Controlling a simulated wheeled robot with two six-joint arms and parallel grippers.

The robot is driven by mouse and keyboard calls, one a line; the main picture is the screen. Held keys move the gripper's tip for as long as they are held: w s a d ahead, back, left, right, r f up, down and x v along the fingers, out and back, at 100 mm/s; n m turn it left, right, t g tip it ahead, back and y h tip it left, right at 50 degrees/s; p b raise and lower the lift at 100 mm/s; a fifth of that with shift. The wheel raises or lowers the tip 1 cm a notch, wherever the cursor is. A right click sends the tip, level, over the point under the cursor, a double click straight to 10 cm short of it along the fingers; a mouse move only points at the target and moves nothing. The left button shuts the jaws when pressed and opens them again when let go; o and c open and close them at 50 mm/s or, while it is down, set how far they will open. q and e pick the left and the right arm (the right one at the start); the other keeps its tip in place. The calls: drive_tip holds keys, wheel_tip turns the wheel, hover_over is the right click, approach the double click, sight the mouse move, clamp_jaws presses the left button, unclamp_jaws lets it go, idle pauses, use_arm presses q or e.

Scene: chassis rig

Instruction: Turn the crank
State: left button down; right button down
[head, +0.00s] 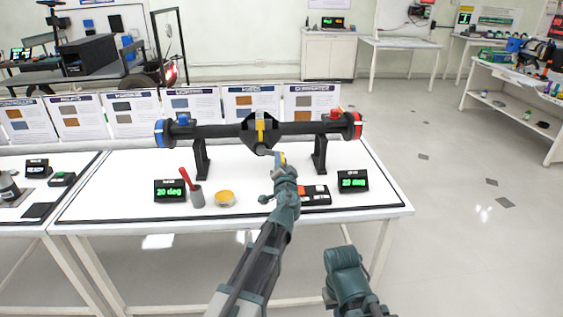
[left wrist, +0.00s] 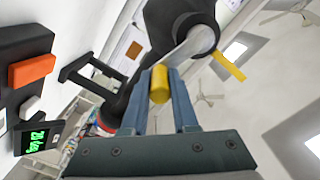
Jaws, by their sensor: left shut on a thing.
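The crank sits at the middle of a long black axle (head: 215,131) held on two black stands. Its silver arm (left wrist: 188,47) runs from the dark hub (head: 247,131) down to a yellow handle (left wrist: 160,84). My left gripper (head: 279,160) is shut on this handle, with a blue finger on each side of it in the left wrist view (left wrist: 160,90). A yellow pointer (head: 261,130) stands upright on the hub in the head view. In the head view the fingers hide most of the handle. Part of my right arm shows at the lower right, but no right fingers are seen.
Two displays read 20 deg, one on the left (head: 170,190) and one on the right (head: 353,181). A grey cup with a red-handled tool (head: 196,197), a yellow round dish (head: 225,198) and a black box with buttons (head: 315,195) stand in front on the white table (head: 130,210).

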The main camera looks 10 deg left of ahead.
use_arm(q)
drive_tip(key=shift+a+f+m, duration=0.1)
drive_tip(key=shift+f+m, duration=0.25)
drive_tip(key=shift+m, duration=0.35)
drive_tip(key=c, duration=0.7)
unclamp_jaws()
drive_tip(key=shift+s, duration=0.1)
drive_tip(key=v, duration=1.3)
drive_tip(key=shift+s+b, duration=0.3)
drive_tip(key=shift+s, duration=0.05)
